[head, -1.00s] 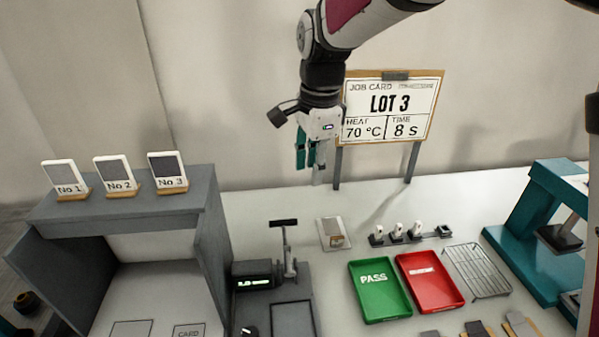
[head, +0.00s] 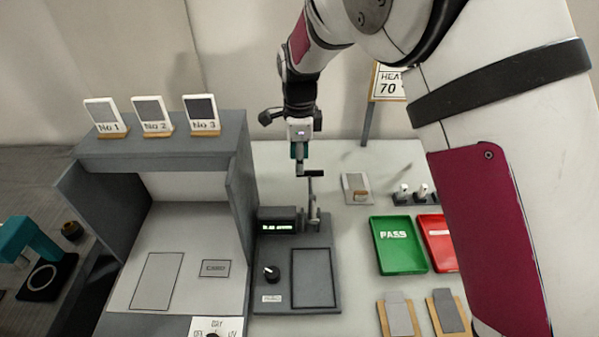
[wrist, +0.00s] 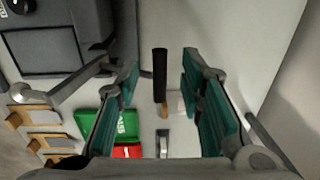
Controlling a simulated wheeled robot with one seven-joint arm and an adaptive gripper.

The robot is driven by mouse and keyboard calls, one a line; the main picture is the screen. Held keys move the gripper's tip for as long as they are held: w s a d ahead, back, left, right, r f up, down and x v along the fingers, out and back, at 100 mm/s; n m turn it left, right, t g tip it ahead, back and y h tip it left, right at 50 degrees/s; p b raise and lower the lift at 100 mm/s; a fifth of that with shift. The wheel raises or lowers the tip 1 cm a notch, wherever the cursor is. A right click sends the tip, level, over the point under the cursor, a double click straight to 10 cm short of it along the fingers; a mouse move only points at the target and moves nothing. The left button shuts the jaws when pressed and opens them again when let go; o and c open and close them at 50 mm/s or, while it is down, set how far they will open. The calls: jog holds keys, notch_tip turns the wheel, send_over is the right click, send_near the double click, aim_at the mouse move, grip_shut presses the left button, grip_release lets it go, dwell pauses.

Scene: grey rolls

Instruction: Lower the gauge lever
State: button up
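The gauge (head: 296,262) is a dark grey unit with a lit green display and a knob. Its lever (head: 313,174) has a black crossbar handle on a grey upright post at the gauge's back right, and the handle is raised. My gripper (head: 299,168) points down right at the handle in the head view. In the wrist view, my gripper (wrist: 160,100) is open, with teal pads apart. The gauge body (wrist: 55,45) is at upper left there.
A grey booth (head: 240,185) with numbered cards on top stands left of the gauge. A green PASS tray (head: 398,262), a red tray (head: 440,258) and sample cards (head: 398,316) lie to the right. My arm covers the right side of the head view.

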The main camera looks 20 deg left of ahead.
notch_tip(320, 180, down, 6)
jog(key=shift+w+r, duration=0.15)
jog(key=shift+c, duration=0.4)
grip_shut()
